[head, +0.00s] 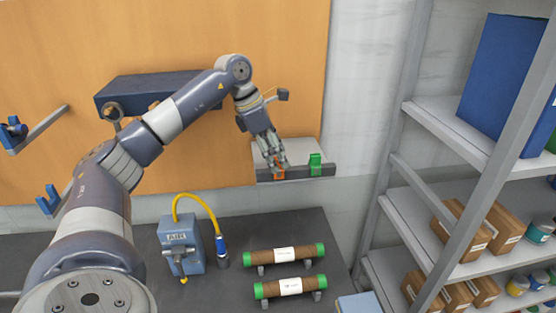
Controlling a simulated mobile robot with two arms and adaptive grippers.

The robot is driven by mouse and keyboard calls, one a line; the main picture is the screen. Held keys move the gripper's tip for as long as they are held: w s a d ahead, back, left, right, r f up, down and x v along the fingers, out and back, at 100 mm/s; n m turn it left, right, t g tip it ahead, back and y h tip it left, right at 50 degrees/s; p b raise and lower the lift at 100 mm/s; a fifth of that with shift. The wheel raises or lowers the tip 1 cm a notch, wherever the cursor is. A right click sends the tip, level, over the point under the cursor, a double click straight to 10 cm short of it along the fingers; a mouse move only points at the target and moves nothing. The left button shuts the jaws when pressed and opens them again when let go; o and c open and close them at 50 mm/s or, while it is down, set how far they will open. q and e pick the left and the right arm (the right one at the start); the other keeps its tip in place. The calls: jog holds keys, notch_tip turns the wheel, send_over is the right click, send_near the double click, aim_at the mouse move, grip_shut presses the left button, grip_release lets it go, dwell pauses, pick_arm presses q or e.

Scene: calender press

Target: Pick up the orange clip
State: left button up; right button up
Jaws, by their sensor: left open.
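The orange clip (279,175) sits at the front of a small grey wall shelf, near its left end. It is partly hidden by my left gripper. My left gripper (279,168) reaches down from above with its fingers open around or just over the clip; I cannot tell if they touch it. A green clip (315,162) stands on the same shelf to the right of the orange one. My right gripper does not show.
The wall shelf (290,152) is fixed to an orange board. Below, a dark bench holds a blue AIR box (181,243) with a yellow hose and two brown rolls with green ends (285,254). A metal rack (401,155) with boxes stands at the right.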

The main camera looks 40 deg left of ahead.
pick_arm(q)
jog(key=shift+x, duration=0.85)
jog(key=shift+c, duration=0.6)
jog(key=c, duration=0.8)
jog(key=shift+o, duration=0.2)
jog(key=shift+r, duration=0.1)
